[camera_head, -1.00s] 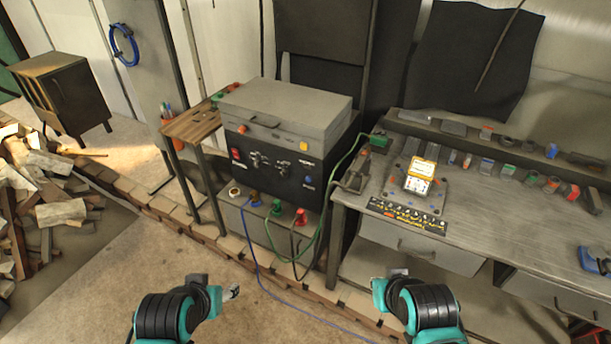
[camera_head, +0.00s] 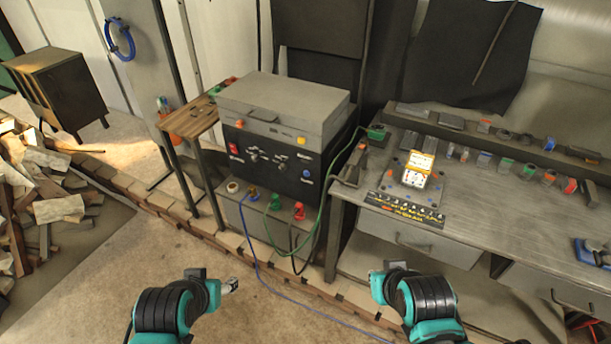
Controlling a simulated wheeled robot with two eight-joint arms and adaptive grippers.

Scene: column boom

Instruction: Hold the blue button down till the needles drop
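The blue button (camera_head: 306,173) is a small round spot at the right of the black front panel (camera_head: 262,160) on the boxed unit. A small yellow-and-white meter (camera_head: 417,171) stands on the bench to the right; its needles are too small to read. My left gripper (camera_head: 230,285) is low in the picture, in front of the unit and well apart from the button. My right gripper (camera_head: 376,278) is low in front of the bench, also apart from everything. Neither gripper's fingers show clearly enough to tell open from shut.
The panel also has a red switch (camera_head: 234,149), dark knobs and a yellow button (camera_head: 301,140). Green and blue cables (camera_head: 253,258) run from the lower box. The workbench (camera_head: 480,215) stands right; firewood (camera_head: 60,205) lies left.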

